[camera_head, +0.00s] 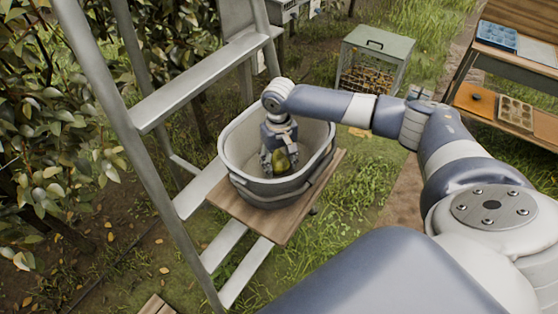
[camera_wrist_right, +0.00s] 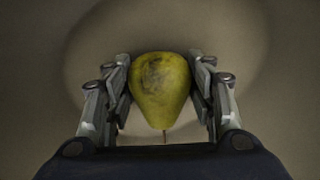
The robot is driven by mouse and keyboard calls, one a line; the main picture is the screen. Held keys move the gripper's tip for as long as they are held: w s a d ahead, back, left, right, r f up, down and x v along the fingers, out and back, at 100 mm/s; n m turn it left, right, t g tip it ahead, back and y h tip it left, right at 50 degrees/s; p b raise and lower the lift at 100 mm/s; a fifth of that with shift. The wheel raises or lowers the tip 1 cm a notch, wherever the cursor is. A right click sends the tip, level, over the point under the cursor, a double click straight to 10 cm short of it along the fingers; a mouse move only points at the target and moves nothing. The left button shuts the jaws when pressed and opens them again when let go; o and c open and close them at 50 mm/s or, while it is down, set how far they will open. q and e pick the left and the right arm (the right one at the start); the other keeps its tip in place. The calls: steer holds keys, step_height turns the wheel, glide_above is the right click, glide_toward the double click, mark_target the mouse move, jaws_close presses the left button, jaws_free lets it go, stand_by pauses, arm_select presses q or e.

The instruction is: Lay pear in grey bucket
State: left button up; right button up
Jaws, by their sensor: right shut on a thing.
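A yellow-green pear (camera_head: 281,161) with dark blotches is held in my right gripper (camera_head: 279,160), inside the opening of the grey bucket (camera_head: 234,142). In the right wrist view the pear (camera_wrist_right: 160,88) sits between both fingers of the right gripper (camera_wrist_right: 163,85), which touch its sides. Its stem points toward the palm. The bucket's pale inner surface (camera_wrist_right: 50,95) fills the background there. The gap between pear and bucket floor cannot be told. The bucket stands upright on a wooden board. My left gripper is not in view.
The wooden board (camera_head: 328,172) rests at the metal ladder (camera_head: 152,117). Leafy branches (camera_head: 45,130) crowd the left. A grey crate (camera_head: 376,60) stands on the grass behind.

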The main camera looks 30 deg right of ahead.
steer(key=o, duration=1.2)
steer(key=shift+f, duration=0.1)
step_height(320, 180, up, 12)
steer(key=shift+r, duration=0.1)
